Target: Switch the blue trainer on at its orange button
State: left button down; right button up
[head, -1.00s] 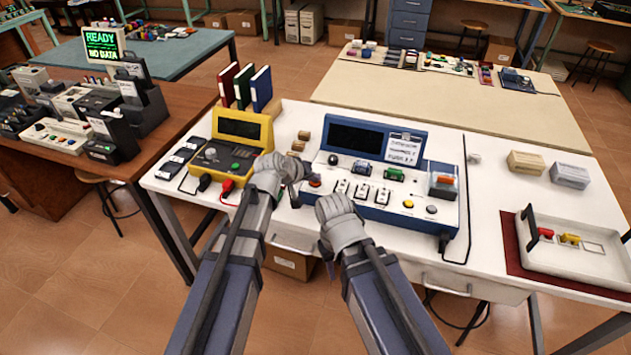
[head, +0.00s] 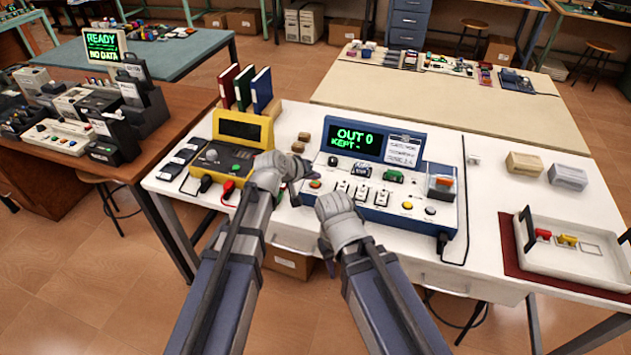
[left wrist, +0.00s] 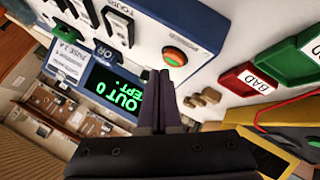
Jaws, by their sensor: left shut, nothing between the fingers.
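The blue trainer (head: 440,190) stands on the white bench with its screen (head: 356,140) lit, reading "OUT 0" and "KEPT -". Its orange button (head: 315,184) is at the left of its front panel. In the left wrist view the button (left wrist: 175,57) shows orange with a green part. My left gripper (head: 298,172) is shut and empty, just left of the button in the head view. Its fingertips (left wrist: 160,75) appear beside the button, with a small gap in the picture. My right gripper (head: 326,200) is in front of the trainer's near edge; its fingers are mostly hidden.
A yellow meter (head: 228,155) with red and black leads stands left of the trainer. Small brown pieces (head: 303,137) lie between them. A white tray (head: 570,260) on a red mat is at the right. Red BAD and green bins show in the left wrist view.

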aim_at(314, 185)
pick_arm(q)
jog(key=shift+r+p, duration=2.65)
jog(key=shift+r, duration=0.2)
jog(key=shift+f, duration=0.1)
